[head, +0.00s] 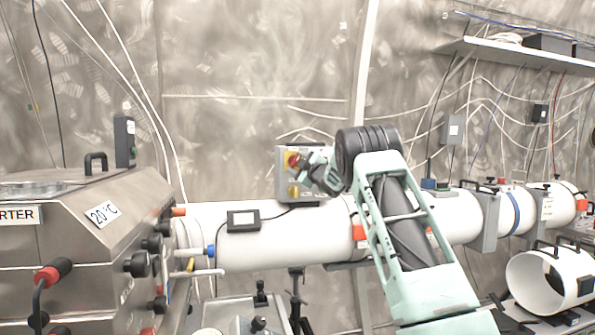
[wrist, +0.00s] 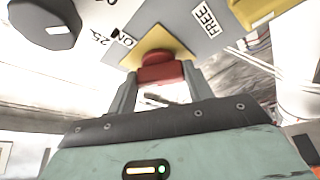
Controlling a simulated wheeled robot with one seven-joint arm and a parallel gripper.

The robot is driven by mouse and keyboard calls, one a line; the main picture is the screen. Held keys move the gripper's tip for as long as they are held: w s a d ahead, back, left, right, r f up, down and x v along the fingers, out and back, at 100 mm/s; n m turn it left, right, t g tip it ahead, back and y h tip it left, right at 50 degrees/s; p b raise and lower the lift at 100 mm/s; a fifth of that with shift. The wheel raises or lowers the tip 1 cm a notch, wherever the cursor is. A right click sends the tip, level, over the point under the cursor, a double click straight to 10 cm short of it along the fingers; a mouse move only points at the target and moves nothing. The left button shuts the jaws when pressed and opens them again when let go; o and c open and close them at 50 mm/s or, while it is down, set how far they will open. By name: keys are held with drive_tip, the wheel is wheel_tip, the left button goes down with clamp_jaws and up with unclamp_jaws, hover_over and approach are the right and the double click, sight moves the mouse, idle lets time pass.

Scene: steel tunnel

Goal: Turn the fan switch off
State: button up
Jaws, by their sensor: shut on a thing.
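The switch box (head: 285,153) is grey and stands on top of the white pipe in the middle of the head view. Its red switch knob (head: 292,160) sits on a yellow plate near the box's upper part. In the wrist view the red knob (wrist: 160,73) lies between my fingertips, against the yellow plate (wrist: 152,43). Labels reading ON and FREE show beside the plate. My gripper (head: 303,163) reaches the box from the right and is shut on the red knob. The wrist and fingers hide part of the box's face.
A second yellow part (head: 293,190) is lower on the box. The white pipe (head: 270,240) runs across below it, with a small display (head: 243,221) to the left. A steel machine (head: 80,235) fills the left side. A shelf (head: 520,55) is at the upper right.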

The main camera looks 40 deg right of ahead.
drive_tip(key=n, duration=0.2)
drive_tip(key=n+g+y, duration=0.1)
drive_tip(key=n, duration=0.1)
drive_tip(key=shift+r+n, duration=0.2)
drive_tip(key=shift+n, duration=0.1)
drive_tip(key=shift+n+g+p, duration=0.45)
drive_tip(key=shift+n+g, duration=0.15)
drive_tip(key=shift+n, duration=0.4)
drive_tip(key=o, duration=1)
drive_tip(key=s+a+b, duration=0.1)
drive_tip(key=s, duration=0.4)
drive_tip(key=s+b, duration=0.2)
drive_tip(key=s, duration=0.4)
drive_tip(key=s+a+b, duration=0.1)
drive_tip(key=s, duration=0.5)
drive_tip(key=shift+s+a+b, duration=0.1)
drive_tip(key=shift+a+b, duration=0.25)
drive_tip(key=shift+b, duration=0.05)
